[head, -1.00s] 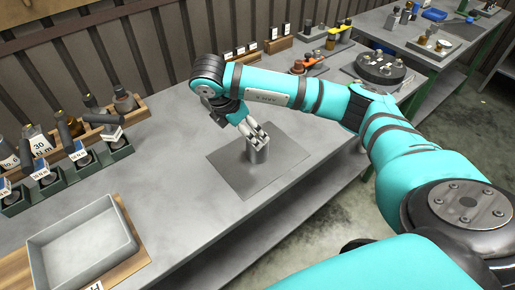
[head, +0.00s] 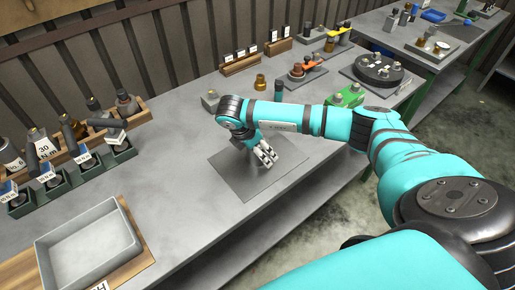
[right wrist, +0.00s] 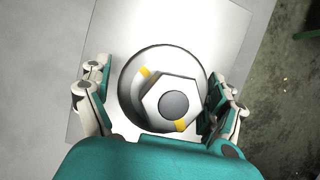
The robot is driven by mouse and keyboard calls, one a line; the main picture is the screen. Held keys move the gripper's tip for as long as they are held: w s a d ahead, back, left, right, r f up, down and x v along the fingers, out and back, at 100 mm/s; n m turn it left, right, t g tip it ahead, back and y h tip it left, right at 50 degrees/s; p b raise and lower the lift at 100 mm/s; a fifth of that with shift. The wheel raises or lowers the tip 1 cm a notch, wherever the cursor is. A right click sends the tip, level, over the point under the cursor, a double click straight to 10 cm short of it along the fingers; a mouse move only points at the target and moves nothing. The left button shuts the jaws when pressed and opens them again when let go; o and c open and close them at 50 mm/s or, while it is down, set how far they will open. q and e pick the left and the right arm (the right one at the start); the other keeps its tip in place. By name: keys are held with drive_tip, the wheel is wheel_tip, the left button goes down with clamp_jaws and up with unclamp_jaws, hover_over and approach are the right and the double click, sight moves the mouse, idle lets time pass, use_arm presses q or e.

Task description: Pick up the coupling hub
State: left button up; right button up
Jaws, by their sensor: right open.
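My right gripper (head: 266,157) is low over the grey square plate (head: 235,177) on the workbench. In the right wrist view it is open (right wrist: 163,103), with one finger on each side of the round metal coupling hub (right wrist: 137,97). There, the hub shows a light round face, a hexagonal part with a dark centre and yellow marks. The right finger looks very close to the hub; I cannot tell whether it touches. In the head view the gripper hides the hub. My left gripper is not in view.
A grey tray (head: 45,258) lies at the front left. A green rack with tools (head: 72,176) stands at the left. Behind my right arm are a green fixture (head: 345,98), a dark round fixture (head: 379,70) and small parts. The bench between rack and plate is clear.

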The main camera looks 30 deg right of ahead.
drive_tip(key=c, duration=1.6)
drive_tip(key=shift+w+r, duration=0.1)
drive_tip(key=shift+w, duration=0.05)
drive_tip(key=shift+c, duration=0.7)
